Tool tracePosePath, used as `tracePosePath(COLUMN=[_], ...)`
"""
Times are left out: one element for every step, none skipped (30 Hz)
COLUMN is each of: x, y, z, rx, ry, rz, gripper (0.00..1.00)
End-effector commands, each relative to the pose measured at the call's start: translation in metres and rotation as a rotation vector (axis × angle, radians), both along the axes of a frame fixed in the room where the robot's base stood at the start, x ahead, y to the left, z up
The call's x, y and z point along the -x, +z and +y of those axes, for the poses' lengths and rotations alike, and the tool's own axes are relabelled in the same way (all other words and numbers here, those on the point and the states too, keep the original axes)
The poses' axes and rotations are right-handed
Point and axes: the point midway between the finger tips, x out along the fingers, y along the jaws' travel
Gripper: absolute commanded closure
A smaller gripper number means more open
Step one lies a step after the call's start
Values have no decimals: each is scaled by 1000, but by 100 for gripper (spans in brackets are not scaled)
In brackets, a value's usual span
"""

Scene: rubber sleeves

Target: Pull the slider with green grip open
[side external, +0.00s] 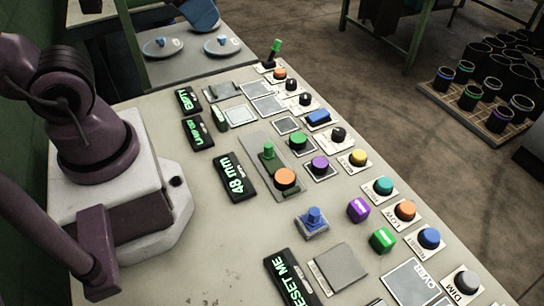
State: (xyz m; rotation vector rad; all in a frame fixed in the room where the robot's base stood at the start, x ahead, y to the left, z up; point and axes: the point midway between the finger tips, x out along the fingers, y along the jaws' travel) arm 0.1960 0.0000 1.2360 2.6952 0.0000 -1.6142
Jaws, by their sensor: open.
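Several green-gripped parts show on the grey console, and I cannot tell for certain which is the slider. Further back, a short dark green grip (220,118) stands at the left edge of a pale square panel (241,115). A small lever with a green handle (275,47) stands at the far end. My gripper is not in view; only my purple arm links show at the left, apart from these parts.
Several coloured buttons line the right edge. The console's near left surface (190,262) is bare.

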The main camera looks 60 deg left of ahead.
Motion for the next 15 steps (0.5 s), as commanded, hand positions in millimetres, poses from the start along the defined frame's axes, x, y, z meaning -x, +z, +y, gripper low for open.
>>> tracePosePath(x=[0,0,0,0,0,0,0,0,0,0,-1,-2,-3,-5,-8], y=[0,0,0,0,0,0,0,0,0,-1,-3,-6,-11,-15,-22], z=[0,0,0,0,0,0,0,0,0,-1,-1,-2,-2,-2,-3], rx=[0,0,0,0,0,0,0,0,0,-1,-1,0,1,2,5], ry=[0,0,0,0,0,0,0,0,-1,-3,-5,-8,-11,-13,-15], rz=[0,0,0,0,0,0,0,0,0,5,14,33,54,79,119], gripper=[38,38,38,38,38,38,38,40,50,53,53,53,53,53,53])
